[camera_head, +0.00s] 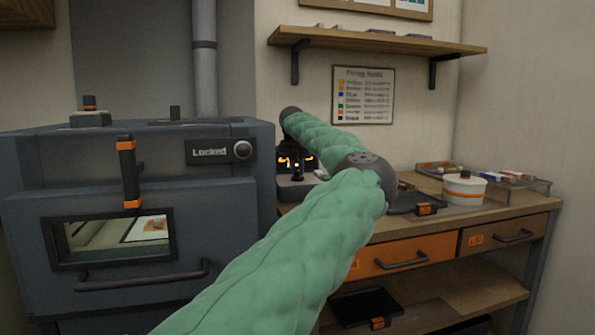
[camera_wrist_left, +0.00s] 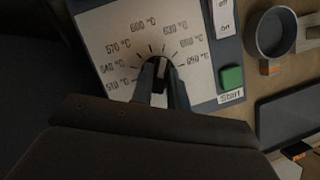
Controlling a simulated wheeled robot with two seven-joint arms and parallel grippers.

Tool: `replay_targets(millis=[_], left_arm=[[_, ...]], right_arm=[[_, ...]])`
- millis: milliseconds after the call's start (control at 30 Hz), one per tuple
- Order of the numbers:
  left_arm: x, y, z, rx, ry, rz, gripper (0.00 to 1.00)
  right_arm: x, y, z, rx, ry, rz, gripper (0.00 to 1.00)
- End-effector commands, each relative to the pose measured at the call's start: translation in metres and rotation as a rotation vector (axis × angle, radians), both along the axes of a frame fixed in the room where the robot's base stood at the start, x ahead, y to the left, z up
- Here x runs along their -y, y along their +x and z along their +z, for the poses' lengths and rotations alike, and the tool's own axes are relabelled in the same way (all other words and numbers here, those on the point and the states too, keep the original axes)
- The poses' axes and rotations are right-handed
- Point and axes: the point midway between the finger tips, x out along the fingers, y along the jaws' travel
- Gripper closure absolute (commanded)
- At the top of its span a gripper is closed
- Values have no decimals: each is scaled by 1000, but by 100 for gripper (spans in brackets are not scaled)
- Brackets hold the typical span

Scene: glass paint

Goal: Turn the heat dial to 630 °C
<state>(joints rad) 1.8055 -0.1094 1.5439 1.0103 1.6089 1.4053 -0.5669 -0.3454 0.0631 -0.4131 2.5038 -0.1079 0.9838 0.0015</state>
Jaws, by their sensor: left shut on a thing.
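In the left wrist view, the heat dial (camera_wrist_left: 161,64) sits on a pale panel (camera_wrist_left: 115,50) with printed marks from 510 °C on the left round to the high marks on the right. My left gripper (camera_wrist_left: 161,84) has its two fingers on either side of the dial's knob and is shut on it. The dial's pale line points up and slightly right, near the 600 and 630 °C marks; I cannot tell the exact setting. In the head view, my left gripper (camera_head: 297,172) is small and dark over the control box (camera_head: 290,193); the dial is hidden there. My right gripper is not in view.
A green Start button (camera_wrist_left: 232,78) and an off/on switch (camera_wrist_left: 224,18) are right of the dial. The kiln (camera_head: 225,220), with a "Locked" sign, stands left. A white pot (camera_head: 464,188) stands on the workbench to the right.

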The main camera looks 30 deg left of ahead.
Motion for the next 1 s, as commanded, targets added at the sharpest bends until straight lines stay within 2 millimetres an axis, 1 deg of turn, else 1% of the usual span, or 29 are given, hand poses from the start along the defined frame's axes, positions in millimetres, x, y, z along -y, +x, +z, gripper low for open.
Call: replay_targets(millis=[467,500,567,600,867,1000], left_arm=[[0,0,0,0,0,-12,100],[0,0,0,0,0,-12,76],[0,0,0,0,0,-12,64],[0,0,0,0,0,-12,62],[0,0,1,0,-1,-11,62],[1,-2,6,0,0,-11,62]], right_arm=[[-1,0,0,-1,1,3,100],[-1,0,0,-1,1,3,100],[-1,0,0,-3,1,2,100],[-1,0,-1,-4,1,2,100],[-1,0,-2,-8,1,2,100],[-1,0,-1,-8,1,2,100]])
